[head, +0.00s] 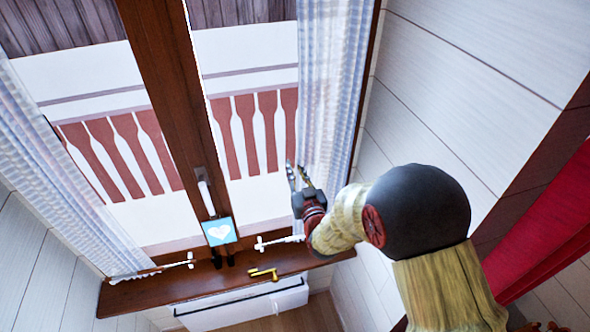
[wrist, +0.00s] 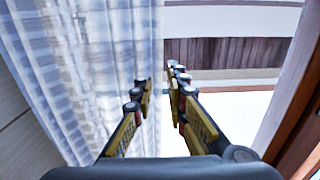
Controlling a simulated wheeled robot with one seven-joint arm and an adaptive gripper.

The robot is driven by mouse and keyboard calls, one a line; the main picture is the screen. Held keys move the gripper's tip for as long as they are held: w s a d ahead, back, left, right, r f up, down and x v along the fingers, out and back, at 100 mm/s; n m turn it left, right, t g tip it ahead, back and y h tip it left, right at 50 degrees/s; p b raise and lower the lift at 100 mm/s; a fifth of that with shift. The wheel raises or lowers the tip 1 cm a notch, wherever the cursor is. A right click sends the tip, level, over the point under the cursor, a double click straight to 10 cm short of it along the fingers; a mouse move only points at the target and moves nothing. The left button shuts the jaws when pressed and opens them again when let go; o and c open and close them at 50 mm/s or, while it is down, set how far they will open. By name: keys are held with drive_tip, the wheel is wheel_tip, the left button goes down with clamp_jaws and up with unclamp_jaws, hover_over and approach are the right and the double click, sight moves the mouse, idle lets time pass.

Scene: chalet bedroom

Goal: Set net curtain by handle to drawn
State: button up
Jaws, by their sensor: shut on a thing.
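The net curtain hangs in two sheer white panels, the right panel (head: 330,75) bunched at the right side of the window and the left panel (head: 60,165) at the left side. My gripper (head: 291,176) is at the inner edge of the right panel, at about the lower part of the window. In the wrist view, the fingers (wrist: 162,80) are on either side of the free edge of the curtain (wrist: 100,60), with a narrow gap between them. They are shut on this edge. A separate curtain handle between the fingers cannot be made out.
A brown window post (head: 165,80) with a white window handle (head: 205,192) stands left of my gripper. On the wooden sill (head: 170,285) are a blue heart picture (head: 219,231) and a yellow crank-shaped thing (head: 263,273). A white radiator (head: 240,306) is below. A red curtain (head: 545,225) hangs right.

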clamp_jaws()
drive_tip(key=s+a+b, duration=0.1)
drive_tip(key=a+b, duration=0.1)
drive_tip(key=a, duration=0.2)
drive_tip(key=s+a+b, duration=0.1)
drive_tip(key=a+b, duration=0.2)
drive_tip(key=a, duration=0.2)
drive_tip(key=s+a+b, duration=0.2)
drive_tip(key=a, duration=0.3)
drive_tip(key=shift+s+a, duration=0.1)
drive_tip(key=shift+s+a+b, duration=0.15)
drive_tip(key=shift+a+b, duration=0.15)
drive_tip(key=shift+a, duration=0.35)
drive_tip(key=o, duration=0.8)
unclamp_jaws()
drive_tip(key=v, duration=1.2)
